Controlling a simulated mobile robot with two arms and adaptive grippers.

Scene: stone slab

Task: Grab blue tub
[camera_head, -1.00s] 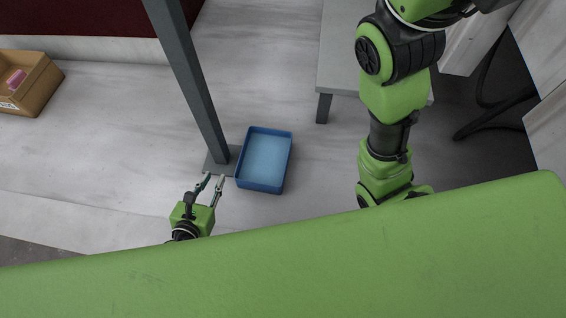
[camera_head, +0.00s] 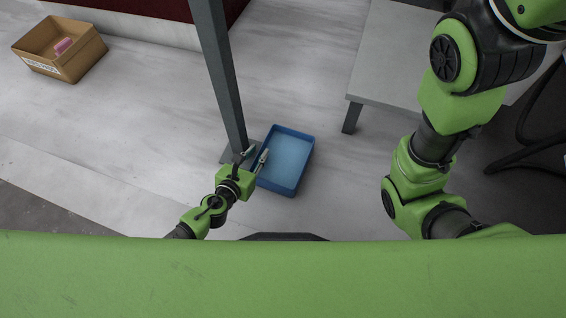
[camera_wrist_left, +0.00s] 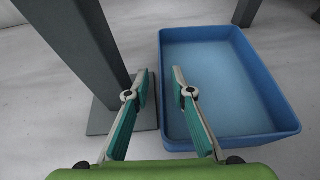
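The blue tub (camera_head: 288,160) is an open, empty, shallow rectangular bin on the floor, beside the foot of a grey post. My left gripper (camera_head: 257,156) is at the tub's left side in the head view. In the left wrist view the tub (camera_wrist_left: 226,75) lies ahead and to the right. There the left gripper (camera_wrist_left: 160,82) has its two fingers apart with nothing between them; the right finger overlaps the tub's near left edge in the picture. I cannot tell whether it touches. My right arm shows at the right of the head view, but its gripper is out of frame.
A grey post (camera_head: 222,80) with a flat base plate (camera_wrist_left: 104,121) stands left of the tub, close to the left gripper. A grey table (camera_head: 395,55) is at the upper right.

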